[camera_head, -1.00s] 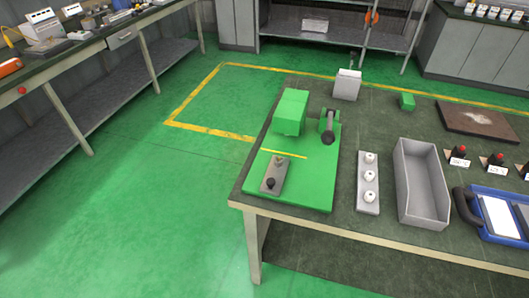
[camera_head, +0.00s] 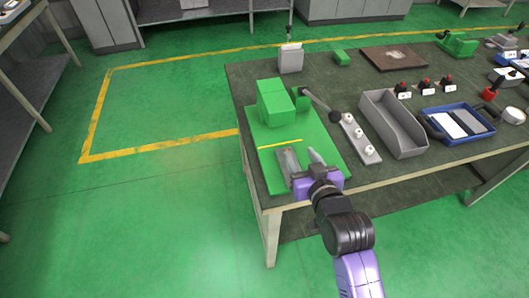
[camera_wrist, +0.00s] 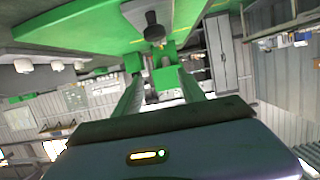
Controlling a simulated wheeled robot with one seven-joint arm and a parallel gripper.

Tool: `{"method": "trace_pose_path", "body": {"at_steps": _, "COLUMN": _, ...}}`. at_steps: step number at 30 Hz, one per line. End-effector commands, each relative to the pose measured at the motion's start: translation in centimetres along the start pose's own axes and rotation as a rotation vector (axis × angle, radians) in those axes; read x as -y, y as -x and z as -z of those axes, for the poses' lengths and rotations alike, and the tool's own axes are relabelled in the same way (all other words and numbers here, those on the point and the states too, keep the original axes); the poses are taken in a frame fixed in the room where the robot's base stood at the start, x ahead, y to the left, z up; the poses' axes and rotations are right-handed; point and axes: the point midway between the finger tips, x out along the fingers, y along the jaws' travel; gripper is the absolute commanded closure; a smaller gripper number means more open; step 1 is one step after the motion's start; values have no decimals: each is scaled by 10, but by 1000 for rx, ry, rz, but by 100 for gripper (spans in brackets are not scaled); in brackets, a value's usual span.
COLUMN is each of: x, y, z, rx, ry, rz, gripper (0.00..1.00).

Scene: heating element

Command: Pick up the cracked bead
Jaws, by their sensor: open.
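My gripper (camera_head: 304,160) is open and empty at the front edge of the green base plate (camera_head: 262,150). Its two fingers also show apart in the wrist view (camera_wrist: 160,78), which is upside down. A dark bead-like piece (camera_wrist: 153,28) with an orange-brown end sits on a grey block (camera_wrist: 130,10), ahead of the fingers and clear of them. In the head view the grey block (camera_head: 288,160) is partly covered by my gripper, and the dark piece is hidden. A crack cannot be made out.
A grey bin (camera_head: 395,122) and a blue tray (camera_head: 458,122) lie to the right. A grey box (camera_head: 290,58) stands at the back.

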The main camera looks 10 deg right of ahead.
Motion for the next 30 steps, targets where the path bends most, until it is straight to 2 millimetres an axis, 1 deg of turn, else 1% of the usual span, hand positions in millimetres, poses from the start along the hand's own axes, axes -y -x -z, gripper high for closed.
{"method": "trace_pose_path", "body": {"at_steps": 1, "x": 2, "y": -1, "z": -10, "rx": 29, "ry": 2, "rz": 5, "gripper": 52}}
{"method": "trace_pose_path", "body": {"at_steps": 3, "x": 3, "y": -1, "z": -18, "rx": 58, "ry": 6, "rz": 8, "gripper": 52}}
{"method": "trace_pose_path", "body": {"at_steps": 8, "x": 4, "y": -2, "z": -25, "rx": 88, "ry": 12, "rz": 12, "gripper": 52}}
{"method": "trace_pose_path", "body": {"at_steps": 20, "x": 3, "y": -38, "z": -32, "rx": 90, "ry": 14, "rz": 12, "gripper": 52}}
{"method": "trace_pose_path", "body": {"at_steps": 24, "x": 2, "y": -56, "z": -38, "rx": 91, "ry": 14, "rz": 11, "gripper": 52}}
{"method": "trace_pose_path", "body": {"at_steps": 27, "x": 3, "y": -68, "z": -38, "rx": 88, "ry": 15, "rz": 12, "gripper": 52}}
{"method": "trace_pose_path", "body": {"at_steps": 30, "x": 3, "y": -75, "z": -40, "rx": 89, "ry": 13, "rz": 12, "gripper": 52}}
